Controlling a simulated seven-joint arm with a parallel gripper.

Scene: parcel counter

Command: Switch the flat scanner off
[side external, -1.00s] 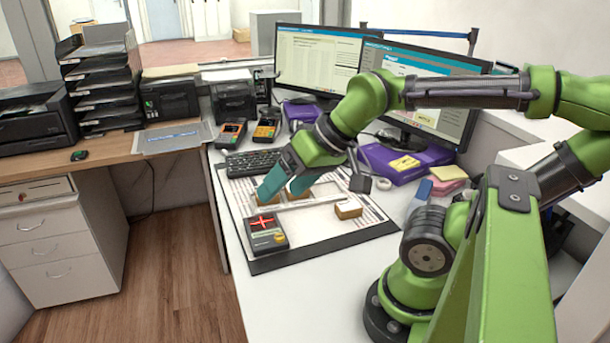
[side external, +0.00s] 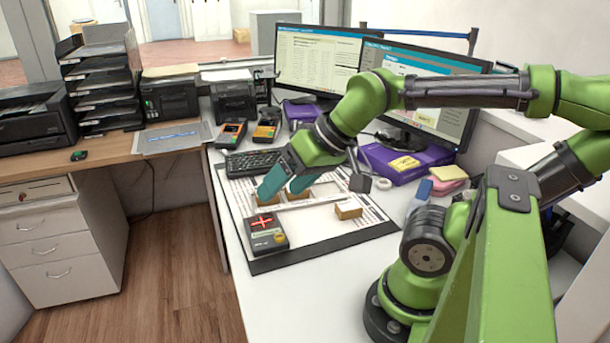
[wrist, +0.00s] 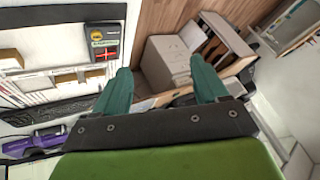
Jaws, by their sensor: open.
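The flat scanner (side external: 264,233) is a dark grey box with a lit red cross on its face and a yellow button. It lies on the near left part of the black-edged desk mat (side external: 290,262). It also shows at the upper left of the wrist view (wrist: 105,41), with its red cross, a yellow round button and a green label. My gripper (side external: 283,188) has teal fingers, open and empty. It hangs above the mat, beyond the scanner in the side view and apart from it. In the wrist view the fingers (wrist: 160,82) are spread wide, with the scanner left of them.
Small cardboard boxes lie on the mat, one (side external: 348,210) to the right of the scanner. A keyboard (side external: 252,163) and two card terminals (side external: 231,133) stand behind. Monitors (side external: 315,62) and purple parcels (side external: 405,160) are at the back right. The counter's left edge is close to the scanner.

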